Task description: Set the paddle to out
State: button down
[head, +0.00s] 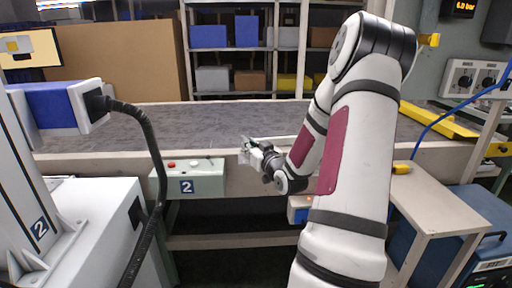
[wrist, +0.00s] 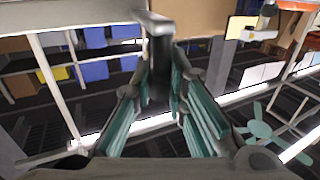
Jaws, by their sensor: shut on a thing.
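My gripper (head: 255,148) is at the front edge of the conveyor, small and partly hidden by my own arm in the head view. In the wrist view, the teal-padded fingers of my gripper (wrist: 167,85) are closed around a grey upright bar with a pale flat top, which looks like the paddle (wrist: 157,50). The bar stands between the fingertips and reaches beyond them. The lower part of the paddle is hidden by the fingers. Which setting the paddle is at cannot be told.
The dark conveyor belt (head: 180,120) runs across behind the gripper. A control box (head: 205,180) marked 2, with a red button, hangs on its front, left of the gripper. A small side table (head: 440,195) stands right. Shelves with bins (head: 245,75) are behind the belt.

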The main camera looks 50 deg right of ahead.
jog(key=shift+w+a, duration=0.65)
jog(key=shift+a, duration=0.1)
jog(key=c, duration=1.6)
grip_release()
jog(key=shift+o, duration=0.2)
jog(key=shift+s+d, duration=0.1)
jog(key=v, duration=1.2)
